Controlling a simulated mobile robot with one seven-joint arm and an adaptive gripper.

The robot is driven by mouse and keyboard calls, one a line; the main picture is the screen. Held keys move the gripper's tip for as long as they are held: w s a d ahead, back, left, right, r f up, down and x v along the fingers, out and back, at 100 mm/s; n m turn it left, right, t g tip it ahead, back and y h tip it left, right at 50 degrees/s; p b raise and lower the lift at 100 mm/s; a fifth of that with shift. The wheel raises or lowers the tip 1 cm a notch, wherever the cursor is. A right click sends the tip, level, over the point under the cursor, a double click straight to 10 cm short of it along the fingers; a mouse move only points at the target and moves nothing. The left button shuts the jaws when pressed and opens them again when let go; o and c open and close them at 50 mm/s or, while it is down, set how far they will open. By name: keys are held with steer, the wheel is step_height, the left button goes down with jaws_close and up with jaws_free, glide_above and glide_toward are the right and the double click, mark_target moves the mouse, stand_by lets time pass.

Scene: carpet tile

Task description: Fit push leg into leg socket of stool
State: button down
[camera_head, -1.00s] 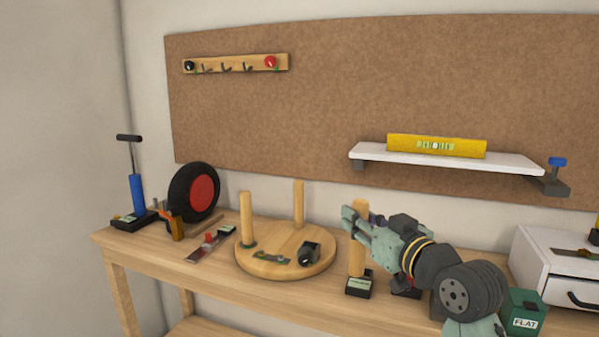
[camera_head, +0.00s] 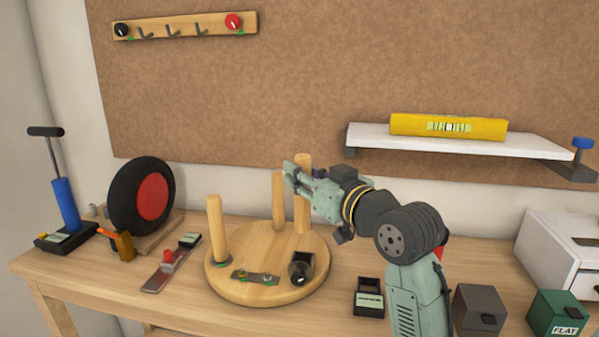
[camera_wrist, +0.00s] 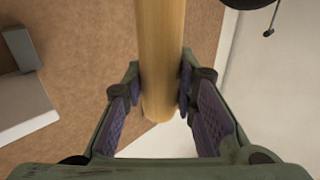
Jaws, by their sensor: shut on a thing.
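The round wooden stool seat (camera_head: 240,288) lies on the bench, with one upright leg (camera_head: 218,232) at its left and another (camera_head: 278,203) at its back. My gripper (camera_head: 296,178) is shut on a third wooden leg (camera_head: 303,215), held upright over the back right of the seat. In the wrist view this leg (camera_wrist: 160,60) stands between both finger pads. Its lower end is partly behind my wrist, and I cannot tell whether it touches the seat. A dark fitting with a round opening (camera_head: 302,268) sits at the seat's front right.
A metal plate (camera_head: 255,277) lies on the seat. Grey (camera_head: 479,310) and green (camera_head: 560,314) boxes stand farther right. A wheel (camera_head: 140,197) and a pump (camera_head: 66,205) stand left. A shelf (camera_head: 455,142) overhangs behind my arm.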

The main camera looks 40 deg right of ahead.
mark_target(307, 225)
steer(key=shift+f+b, duration=2.35)
steer(key=shift+f, duration=0.55)
steer(key=shift+f+b, duration=1.85)
steer(key=shift+f, duration=0.5)
steer(key=c, duration=1.2)
jaws_free()
steer(key=shift+r, duration=0.1)
steer(key=shift+s, duration=0.1)
steer(key=s, duration=0.8)
steer(key=s+a, duration=0.1)
steer(key=s, duration=0.3)
steer(key=shift+w, duration=0.1)
